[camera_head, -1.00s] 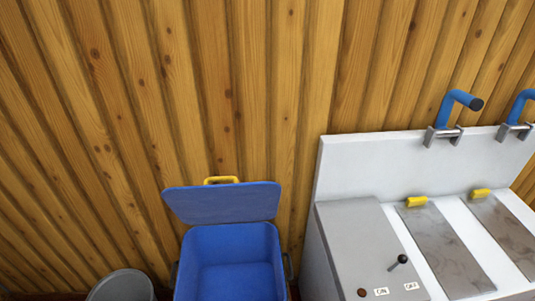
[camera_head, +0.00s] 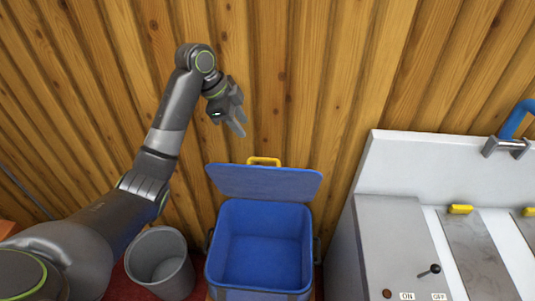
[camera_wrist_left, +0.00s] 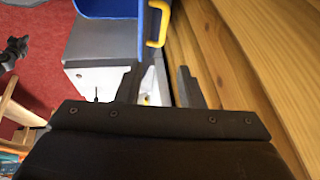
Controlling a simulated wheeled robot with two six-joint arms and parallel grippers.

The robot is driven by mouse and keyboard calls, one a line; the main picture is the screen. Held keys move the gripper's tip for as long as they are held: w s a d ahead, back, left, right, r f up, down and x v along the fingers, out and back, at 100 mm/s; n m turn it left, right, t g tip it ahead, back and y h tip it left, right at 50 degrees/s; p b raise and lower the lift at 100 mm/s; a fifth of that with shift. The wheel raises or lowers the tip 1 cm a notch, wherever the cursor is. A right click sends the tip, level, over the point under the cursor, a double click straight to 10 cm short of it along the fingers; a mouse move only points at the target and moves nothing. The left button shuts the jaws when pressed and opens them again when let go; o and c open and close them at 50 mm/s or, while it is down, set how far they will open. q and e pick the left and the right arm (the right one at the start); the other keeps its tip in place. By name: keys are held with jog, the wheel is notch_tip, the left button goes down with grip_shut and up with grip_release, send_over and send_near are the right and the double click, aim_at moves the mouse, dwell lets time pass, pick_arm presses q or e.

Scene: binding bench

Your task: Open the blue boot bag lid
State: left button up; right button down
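The blue boot bag (camera_head: 258,250) stands open by the wooden wall. Its blue lid (camera_head: 265,183) is raised and tilted back along the wall side, with a yellow handle (camera_head: 264,161) on its far edge. The bag looks empty inside. My left gripper (camera_head: 238,128) is above and a little left of the handle, apart from the lid. In the left wrist view its two fingers (camera_wrist_left: 158,88) are spread with nothing held, and the yellow handle (camera_wrist_left: 157,24) shows beyond them. My right gripper is not in the head view; a small dark shape at the wrist view's left edge may be it.
A grey bin (camera_head: 160,262) stands left of the bag, near my left arm. A grey and white cabinet (camera_head: 400,245) with a small lever and ON/OFF labels stands to the right. The wooden wall (camera_head: 300,80) is close behind the lid.

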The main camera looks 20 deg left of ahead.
pick_arm(q)
jog(key=r, duration=0.2)
jog(key=p, duration=0.1)
send_near(271, 159)
jog(key=x, duration=0.7)
jog(key=shift+w+f, duration=0.1)
jog(key=shift+f, duration=0.3)
grip_shut()
